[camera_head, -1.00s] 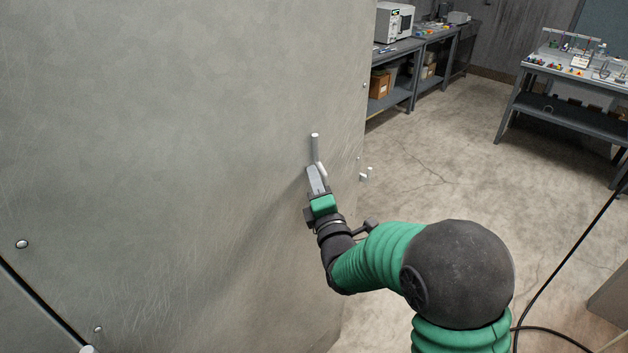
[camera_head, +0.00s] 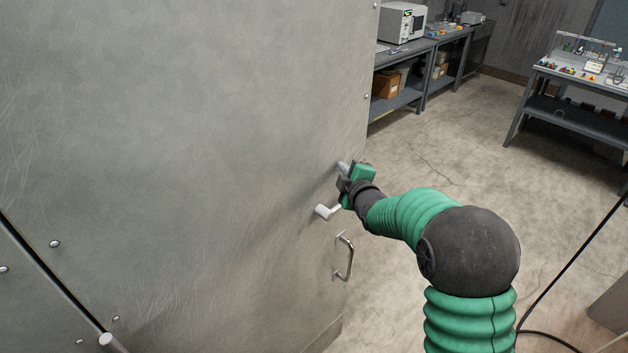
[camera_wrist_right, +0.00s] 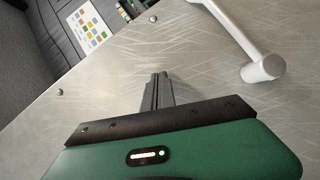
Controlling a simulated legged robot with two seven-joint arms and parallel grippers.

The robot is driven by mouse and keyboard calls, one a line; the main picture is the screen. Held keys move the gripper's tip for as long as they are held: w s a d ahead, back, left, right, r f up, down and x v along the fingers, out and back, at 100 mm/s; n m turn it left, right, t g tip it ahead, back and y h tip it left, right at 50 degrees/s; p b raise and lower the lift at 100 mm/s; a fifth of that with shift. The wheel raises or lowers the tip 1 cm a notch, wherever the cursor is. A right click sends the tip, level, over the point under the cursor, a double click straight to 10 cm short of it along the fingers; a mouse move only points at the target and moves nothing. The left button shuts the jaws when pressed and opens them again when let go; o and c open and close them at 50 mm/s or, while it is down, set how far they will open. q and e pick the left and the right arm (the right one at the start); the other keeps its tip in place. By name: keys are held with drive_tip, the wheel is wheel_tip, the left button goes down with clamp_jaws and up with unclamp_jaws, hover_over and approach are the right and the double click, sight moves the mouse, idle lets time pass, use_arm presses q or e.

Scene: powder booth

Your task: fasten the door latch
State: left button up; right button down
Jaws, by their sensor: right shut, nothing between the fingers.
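The door (camera_head: 200,130) is a large scratched grey metal panel filling the left of the head view. Its latch (camera_head: 325,212) is a pale grey lever with a round end, low near the right edge, partly hidden by my right arm. In the right wrist view the latch (camera_wrist_right: 262,68) shows its round boss, with the bar running up-left toward the door edge. My right gripper (camera_head: 343,168) is shut and empty, just above the latch, close to the door face. Its closed fingers (camera_wrist_right: 157,92) appear apart from the bar. The catch cannot be made out. My left gripper is out of view.
A curved metal door handle (camera_head: 347,257) sits below the latch. Benches with a white instrument (camera_head: 403,22) stand behind, and another workbench (camera_head: 580,72) is at right. The floor (camera_head: 440,150) between is clear. A black cable (camera_head: 570,265) hangs at lower right.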

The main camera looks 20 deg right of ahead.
drive_tip(key=d+m+p, duration=0.1)
drive_tip(key=p, duration=0.1)
drive_tip(key=w+d+f+m+g+y+p, duration=0.1)
drive_tip(key=d+p, duration=0.1)
drive_tip(key=p, duration=0.1)
drive_tip(key=d+f+m+g+y+p, duration=0.1)
drive_tip(key=p, duration=0.2)
drive_tip(key=shift+w+d+f, duration=0.15)
drive_tip(key=shift+w+d, duration=0.1)
drive_tip(key=shift+d, duration=0.05)
drive_tip(key=shift+m+g+y, duration=0.3)
drive_tip(key=shift+m, duration=0.1)
drive_tip(key=f, duration=0.1)
drive_tip(key=d+f+p, duration=0.1)
drive_tip(key=f, duration=0.1)
drive_tip(key=w+d+f, duration=0.1)
drive_tip(key=shift+f, duration=0.35)
drive_tip(key=shift+w+d+f+b, duration=0.15)
drive_tip(key=shift+f+b, duration=0.15)
drive_tip(key=shift+f, duration=0.35)
drive_tip(key=shift+d+f+b, duration=0.1)
drive_tip(key=shift+f+b, duration=0.2)
drive_tip(key=shift+f, duration=0.3)
drive_tip(key=shift+d, duration=0.1)
